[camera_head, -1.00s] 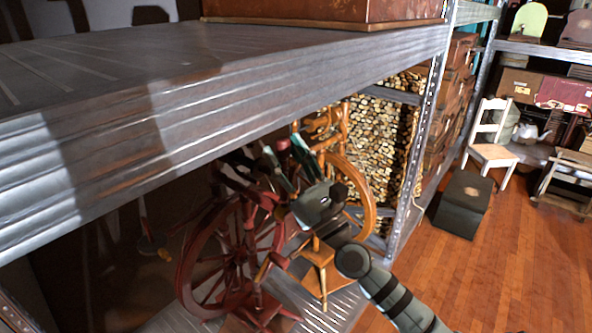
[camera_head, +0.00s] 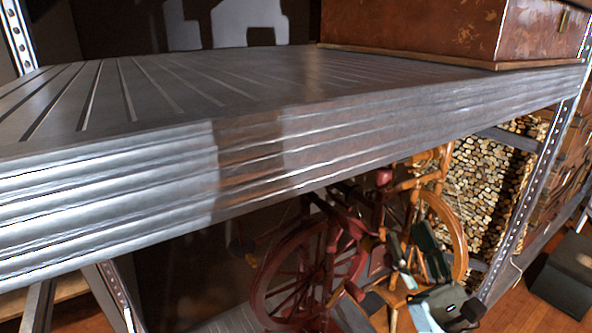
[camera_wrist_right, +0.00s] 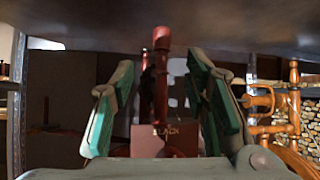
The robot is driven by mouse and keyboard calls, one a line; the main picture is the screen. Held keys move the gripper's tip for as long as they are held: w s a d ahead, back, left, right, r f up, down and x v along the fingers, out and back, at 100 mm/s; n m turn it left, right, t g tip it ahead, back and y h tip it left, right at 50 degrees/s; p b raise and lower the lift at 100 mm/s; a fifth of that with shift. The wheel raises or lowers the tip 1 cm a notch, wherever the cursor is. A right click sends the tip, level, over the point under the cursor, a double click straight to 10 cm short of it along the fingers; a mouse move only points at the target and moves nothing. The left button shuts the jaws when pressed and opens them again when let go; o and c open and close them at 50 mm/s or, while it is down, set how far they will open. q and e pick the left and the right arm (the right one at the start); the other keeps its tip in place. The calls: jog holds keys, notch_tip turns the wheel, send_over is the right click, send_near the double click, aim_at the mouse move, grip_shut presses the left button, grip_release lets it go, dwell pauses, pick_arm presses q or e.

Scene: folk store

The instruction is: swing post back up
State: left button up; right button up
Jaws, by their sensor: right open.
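A dark red spinning wheel (camera_head: 304,272) stands on the lower shelf under the big metal shelf. Its red upright post (camera_head: 379,204) rises at its right, with a rounded top close below the shelf edge. In the right wrist view the red post (camera_wrist_right: 161,80) stands nearly upright between the spread fingers, apparently beyond the tips. My right gripper (camera_head: 414,240) is open with green-padded fingers, just right of the post in the head view. The right wrist view also shows the open gripper (camera_wrist_right: 160,72) with nothing clasped. Contact with the post cannot be told. My left gripper is not in view.
The metal shelf (camera_head: 330,150) overhangs the wheel and leaves little height. An orange wooden spinning wheel (camera_head: 455,235) stands close at the right, before stacked firewood (camera_head: 490,185). A brown chest (camera_head: 440,35) sits on the shelf. A dark box (camera_head: 566,275) stands on the floor.

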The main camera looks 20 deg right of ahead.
jog(key=s+d+f+m+g+h, duration=0.15)
jog(key=d+m+h, duration=0.25)
jog(key=m+h, duration=0.4)
jog(key=s+d+f+m+g+h, duration=0.1)
jog(key=d+f+m+g+h, duration=0.2)
jog(key=m+h, duration=0.5)
jog(key=s+d+f+m+g+y, duration=0.1)
jog(key=s+d+f+m+g, duration=0.15)
jog(key=f+m+g, duration=0.35)
jog(key=s+d+f+m+g+y, duration=0.1)
jog(key=s+f+m+g, duration=0.2)
jog(key=f+m, duration=0.45)
jog(key=s+a+f+m+g+y, duration=0.3)
jog(key=s+a+f+g+y, duration=0.15)
jog(key=a+f, duration=0.4)
jog(key=s+a+f+m+g+y, duration=0.35)
jog(key=s+a+f+y, duration=0.3)
jog(key=a, duration=0.25)
jog(key=s+d+f+g+p, duration=0.1)
jog(key=s+f+p, duration=0.15)
jog(key=f, duration=0.65)
jog(key=s+d+f+p, duration=0.1)
jog(key=f+p, duration=0.2)
jog(key=f, duration=0.6)
jog(key=s+f+m+g+p, duration=0.1)
jog(key=s+f, duration=0.5)
jog(key=s, duration=0.6)
jog(key=shift+d+f+p, duration=0.2)
jog(key=shift+d+p, duration=0.05)
jog(key=shift+p, duration=0.6)
